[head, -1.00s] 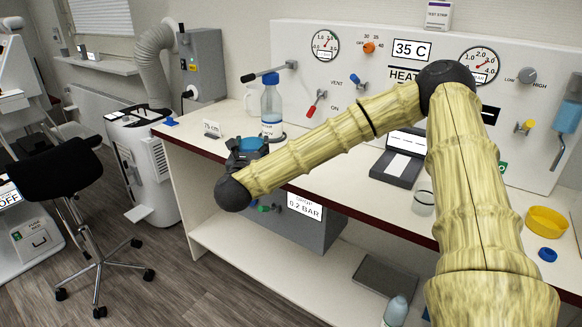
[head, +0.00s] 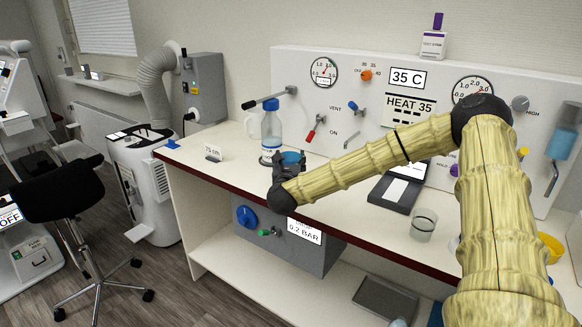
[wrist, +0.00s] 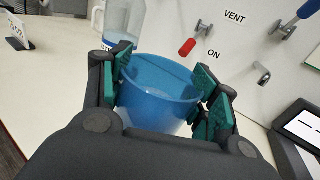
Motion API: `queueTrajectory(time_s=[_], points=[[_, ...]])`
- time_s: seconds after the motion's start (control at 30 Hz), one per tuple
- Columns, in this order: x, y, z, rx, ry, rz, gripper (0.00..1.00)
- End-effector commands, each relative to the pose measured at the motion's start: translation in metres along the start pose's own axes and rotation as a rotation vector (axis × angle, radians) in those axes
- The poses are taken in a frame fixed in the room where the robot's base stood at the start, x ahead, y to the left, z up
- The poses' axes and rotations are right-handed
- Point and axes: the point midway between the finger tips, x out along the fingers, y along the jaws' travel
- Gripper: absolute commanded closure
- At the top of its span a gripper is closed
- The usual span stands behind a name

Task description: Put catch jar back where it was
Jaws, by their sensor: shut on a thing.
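A blue translucent open-topped jar (wrist: 158,95), which I take as the catch jar, is between my gripper's fingers (wrist: 162,82) in the wrist view. The green-padded fingers are shut on it from both sides, and it looks roughly upright. In the head view the jar's blue rim (head: 293,157) shows just behind my gripper (head: 284,168), near the counter's front edge and right of the blue-capped bottle (head: 271,128). The jar's lower part is hidden by my gripper, so I cannot tell whether it touches the counter.
The blue-capped bottle stands close on the left. A small sign (head: 212,152) is farther left. A red-handled tap (head: 316,128) and a spout are on the panel behind. A dark scale-like device (head: 393,193) and a clear beaker (head: 423,226) stand to the right. Bare counter (head: 235,145) lies left of the bottle.

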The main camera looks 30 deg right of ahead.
Motion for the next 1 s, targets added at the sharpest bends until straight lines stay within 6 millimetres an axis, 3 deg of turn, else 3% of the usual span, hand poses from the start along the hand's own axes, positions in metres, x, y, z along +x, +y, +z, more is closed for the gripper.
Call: queueTrajectory(time_s=[0.23,0.57,0.97,1.0], points=[[0.006,-0.004,-0.004,-0.001,-0.002,0.000,0.96],[0.005,-0.003,-0.034,-0.001,-0.001,0.000,0.96],[0.005,-0.003,-0.038,0.001,-0.002,0.000,0.96],[0.005,-0.003,-0.037,0.000,-0.001,0.000,0.32]])
